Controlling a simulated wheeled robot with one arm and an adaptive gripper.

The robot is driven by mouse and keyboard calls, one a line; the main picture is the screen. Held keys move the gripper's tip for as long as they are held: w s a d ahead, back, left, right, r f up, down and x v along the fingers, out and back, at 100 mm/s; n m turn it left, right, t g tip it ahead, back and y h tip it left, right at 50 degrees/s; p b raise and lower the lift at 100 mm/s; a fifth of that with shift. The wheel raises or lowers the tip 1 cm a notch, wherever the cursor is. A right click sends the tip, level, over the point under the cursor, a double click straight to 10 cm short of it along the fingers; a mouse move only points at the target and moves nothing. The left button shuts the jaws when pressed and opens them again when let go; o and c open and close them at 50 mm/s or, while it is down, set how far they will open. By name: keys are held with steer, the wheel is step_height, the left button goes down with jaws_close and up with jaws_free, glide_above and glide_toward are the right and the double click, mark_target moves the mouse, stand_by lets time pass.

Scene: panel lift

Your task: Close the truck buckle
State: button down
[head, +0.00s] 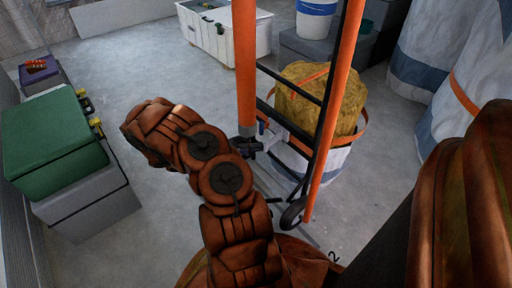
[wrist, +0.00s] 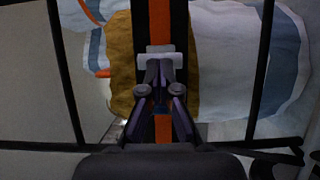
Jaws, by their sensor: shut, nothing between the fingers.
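The truck is a hand truck with orange upright rails (head: 335,100) and black crossbars, standing in the middle of the head view. A pale grey buckle (wrist: 160,50) lies across an upright orange band with black edges (wrist: 162,18) in the wrist view. My gripper (wrist: 160,68) is shut and empty, with its fingertips right at the buckle's lower part. I cannot tell whether they touch it. In the head view my gripper (head: 258,140) is beside the truck's left rail, and the buckle is hard to make out there. The fingers hide part of the buckle, and its latch state is unclear.
A white and blue bag with a brown sack (head: 318,98) stands behind the truck. A green-lidded box (head: 52,135) is at the left. A white bin (head: 228,32) is at the back, and large wrapped bags (head: 455,65) fill the right. Floor at left centre is clear.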

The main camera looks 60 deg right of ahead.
step_height(320, 180, up, 10)
stand_by(0.9)
stand_by(0.3)
